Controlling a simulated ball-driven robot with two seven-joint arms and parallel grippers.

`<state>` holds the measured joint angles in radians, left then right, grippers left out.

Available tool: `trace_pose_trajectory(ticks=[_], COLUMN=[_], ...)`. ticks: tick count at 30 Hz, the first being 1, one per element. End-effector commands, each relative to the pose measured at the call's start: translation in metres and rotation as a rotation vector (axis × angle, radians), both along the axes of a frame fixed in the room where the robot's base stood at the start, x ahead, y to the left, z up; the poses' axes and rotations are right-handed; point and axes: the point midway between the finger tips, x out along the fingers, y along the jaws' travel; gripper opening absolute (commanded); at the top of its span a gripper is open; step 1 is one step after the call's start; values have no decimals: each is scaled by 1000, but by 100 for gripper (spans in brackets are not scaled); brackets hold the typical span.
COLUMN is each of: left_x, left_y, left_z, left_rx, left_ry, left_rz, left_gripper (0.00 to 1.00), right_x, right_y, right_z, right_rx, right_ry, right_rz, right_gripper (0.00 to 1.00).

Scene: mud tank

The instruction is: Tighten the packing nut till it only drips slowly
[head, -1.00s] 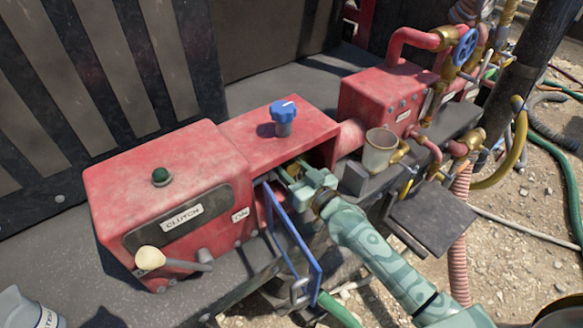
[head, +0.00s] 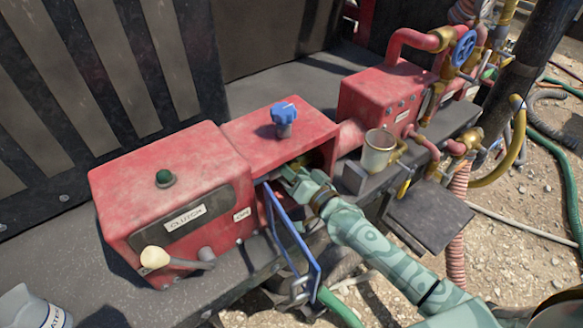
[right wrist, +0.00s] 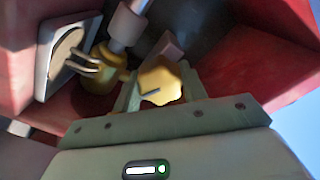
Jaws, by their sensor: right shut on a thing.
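The packing nut is a brass-yellow lobed piece (right wrist: 165,78) with a dark mark on its face, seen in the right wrist view. My right gripper (right wrist: 158,88) is shut on it, one finger on each side. In the head view my right gripper (head: 292,180) reaches into the open front of the red pump housing (head: 262,133), and the nut is hidden there. A metal rod and a brass fitting (right wrist: 98,72) lie just beyond and left of the nut in the wrist view. I cannot make out any drip. My left gripper is not in view.
A blue-framed guard (head: 292,240) hangs open just left of my right arm. A beige cup (head: 378,153) stands right of the opening. The clutch box (head: 165,195) with its pale-knobbed lever (head: 155,257) is at left. A blue knob (head: 284,115) tops the housing.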

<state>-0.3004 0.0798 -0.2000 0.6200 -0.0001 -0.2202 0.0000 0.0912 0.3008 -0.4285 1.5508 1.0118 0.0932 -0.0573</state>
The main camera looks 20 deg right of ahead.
Motion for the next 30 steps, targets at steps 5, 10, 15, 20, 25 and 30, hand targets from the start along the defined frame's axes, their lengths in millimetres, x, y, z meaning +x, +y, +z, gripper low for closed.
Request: trace_pose_trajectory(ticks=[5, 10, 15, 20, 25, 30], left_x=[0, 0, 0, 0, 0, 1], left_y=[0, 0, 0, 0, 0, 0], left_z=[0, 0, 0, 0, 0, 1], left_rx=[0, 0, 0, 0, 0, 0], left_ry=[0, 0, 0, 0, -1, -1], left_rz=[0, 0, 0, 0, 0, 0], left_gripper=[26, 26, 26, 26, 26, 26], right_x=[1, 1, 1, 0, -1, -19], right_y=[-1, -1, -1, 0, -1, -8], right_z=[1, 1, 1, 1, 0, -1], right_rx=[12, 12, 11, 11, 11, 9], right_ry=[2, 2, 2, 2, 3, 5], right_rz=[-2, -2, -2, -1, -1, -2], right_gripper=[19, 19, 56, 64, 64, 64])
